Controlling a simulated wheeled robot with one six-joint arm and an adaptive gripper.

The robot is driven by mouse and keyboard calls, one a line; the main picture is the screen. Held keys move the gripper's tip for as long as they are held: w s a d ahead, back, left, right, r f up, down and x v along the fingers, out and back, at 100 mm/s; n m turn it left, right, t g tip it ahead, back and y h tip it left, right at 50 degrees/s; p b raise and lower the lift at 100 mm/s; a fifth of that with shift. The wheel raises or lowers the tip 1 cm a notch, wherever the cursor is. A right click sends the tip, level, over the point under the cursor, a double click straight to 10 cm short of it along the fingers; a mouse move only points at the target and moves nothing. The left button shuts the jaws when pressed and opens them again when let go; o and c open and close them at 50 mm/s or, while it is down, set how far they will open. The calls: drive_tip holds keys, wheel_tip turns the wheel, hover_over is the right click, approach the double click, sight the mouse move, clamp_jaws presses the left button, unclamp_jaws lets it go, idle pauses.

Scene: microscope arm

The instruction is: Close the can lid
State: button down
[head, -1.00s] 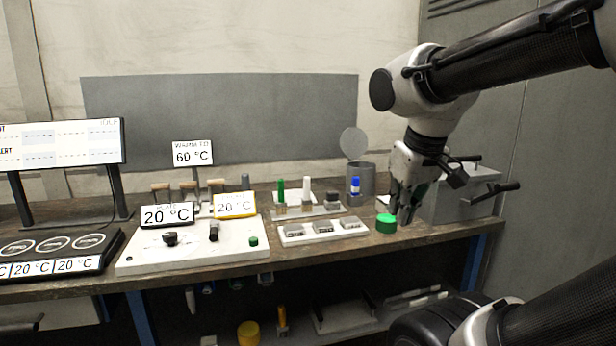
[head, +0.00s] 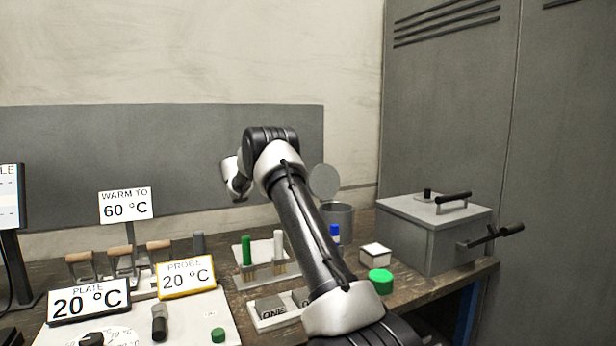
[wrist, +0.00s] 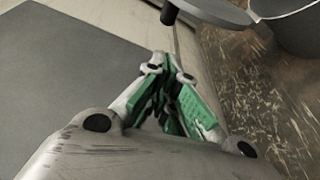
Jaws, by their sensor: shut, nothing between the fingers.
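The grey can (head: 338,222) stands at the back of the bench. Its round lid (head: 324,181) is open, standing up above the can's back left rim. In the wrist view the can (wrist: 298,28) is at the top right, and the lid (wrist: 212,8) joins it at a hinge. A dark knob (wrist: 170,12) sticks out from the lid's outer side. My gripper (wrist: 166,70) is shut and empty, with its fingertips below and left of the lid, apart from it. In the head view my wrist is left of the lid; the fingertips are hidden there.
My arm passes over the bench in front of the can. A blue-capped tube (head: 335,234), white box (head: 375,254) and green cap (head: 380,280) are near the can. A grey lidded box (head: 433,235) stands right, a tube rack (head: 265,272) left.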

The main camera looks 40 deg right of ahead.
sight(323, 166)
drive_tip(key=d+f+h, duration=0.1)
drive_tip(key=d+f, duration=0.1)
drive_tip(key=d, duration=0.8)
drive_tip(key=shift+s+f, duration=0.15)
drive_tip(key=shift+s, duration=0.2)
idle(0.6)
drive_tip(key=s+r+m, duration=0.1)
drive_tip(key=s+m, duration=0.1)
drive_tip(key=s+a+r+m+h, duration=0.1)
drive_tip(key=s+m, duration=0.1)
drive_tip(key=s, duration=0.1)
drive_tip(key=s+r+m+h, duration=0.1)
drive_tip(key=s+m, duration=0.1)
drive_tip(key=m, duration=0.1)
drive_tip(key=shift+s+a+r, duration=0.25)
drive_tip(key=shift+a+r, duration=0.15)
drive_tip(key=s+a+f+m+g+h, duration=0.1)
drive_tip(key=s+m+g+h, duration=0.1)
drive_tip(key=s+m, duration=0.5)
drive_tip(key=shift+s+a+f, duration=0.3)
drive_tip(key=shift+s+a, duration=0.05)
drive_tip(key=shift+a, duration=0.05)
